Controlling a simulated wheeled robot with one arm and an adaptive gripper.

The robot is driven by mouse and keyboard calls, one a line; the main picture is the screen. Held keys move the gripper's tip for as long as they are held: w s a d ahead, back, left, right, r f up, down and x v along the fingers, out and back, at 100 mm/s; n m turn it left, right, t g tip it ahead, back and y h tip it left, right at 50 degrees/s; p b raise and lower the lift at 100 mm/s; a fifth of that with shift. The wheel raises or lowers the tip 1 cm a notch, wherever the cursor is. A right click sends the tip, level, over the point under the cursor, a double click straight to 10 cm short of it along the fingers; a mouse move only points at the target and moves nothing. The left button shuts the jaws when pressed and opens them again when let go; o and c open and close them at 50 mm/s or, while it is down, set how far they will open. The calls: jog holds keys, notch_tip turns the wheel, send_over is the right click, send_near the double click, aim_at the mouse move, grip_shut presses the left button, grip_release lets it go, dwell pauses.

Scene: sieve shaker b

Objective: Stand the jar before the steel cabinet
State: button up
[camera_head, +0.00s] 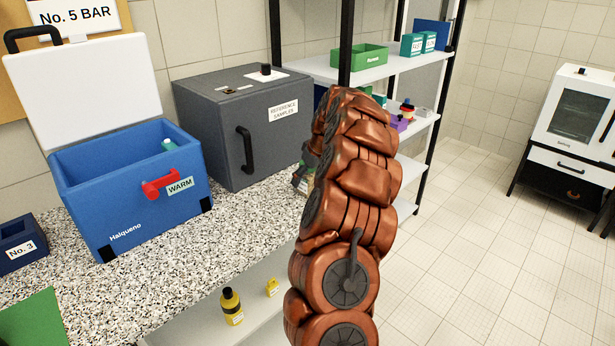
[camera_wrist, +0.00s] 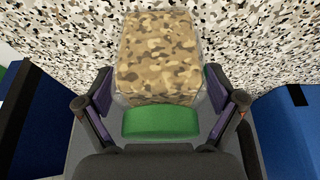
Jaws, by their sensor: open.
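The steel cabinet (camera_head: 215,135) is a dark grey box with a black handle and a "REFERENCE SAMPLES" label, on the speckled counter at the back. In the wrist view, a squarish jar (camera_wrist: 158,55) with mottled tan and brown contents and a green part (camera_wrist: 160,122) nearer the camera lies between my open fingers. My gripper (camera_wrist: 157,92) has one finger on each side of it; I cannot tell whether they touch it. In the head view my gripper (camera_head: 303,180) is mostly hidden behind my arm, near the cabinet's right front corner, and the jar is not clear there.
An open blue cooler (camera_head: 130,195) with a red latch stands left of the cabinet. A small blue "No. 3" box (camera_head: 20,240) and a green mat (camera_head: 30,322) are at far left. A yellow bottle (camera_head: 231,306) stands on a lower shelf. Counter before the cabinet looks clear.

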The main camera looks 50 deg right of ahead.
jog(key=shift+r, duration=0.1)
jog(key=b+v, duration=0.3)
jog(key=v, duration=0.9)
jog(key=shift+a+r, duration=0.1)
jog(key=shift+a, duration=0.05)
jog(key=w+a+r+n+y, duration=0.1)
jog(key=w+a, duration=0.1)
jog(key=a, duration=1.4)
jog(key=s+a+g, duration=0.1)
jog(key=s+a, duration=0.1)
jog(key=a, duration=0.3)
jog(key=s+a+n+g, duration=0.1)
jog(key=s+a, duration=0.1)
jog(key=a, duration=0.3)
jog(key=s+a+g, duration=0.1)
jog(key=s+a, duration=0.2)
jog(key=a, duration=0.3)
jog(key=s+a+f+g, duration=0.1)
jog(key=s+a+f, duration=0.2)
jog(key=s, duration=0.6)
jog(key=s+a+f+m+g, duration=0.1)
jog(key=s+a+f, duration=0.3)
jog(key=s, duration=0.4)
jog(key=s+a+f+g+h, duration=0.1)
jog(key=s+a+f, duration=0.3)
jog(key=s, duration=0.5)
jog(key=shift+s+a+f+m, duration=0.25)
jog(key=shift+s+m, duration=0.05)
jog(key=shift+m, duration=0.1)
jog(key=shift+r, duration=0.1)
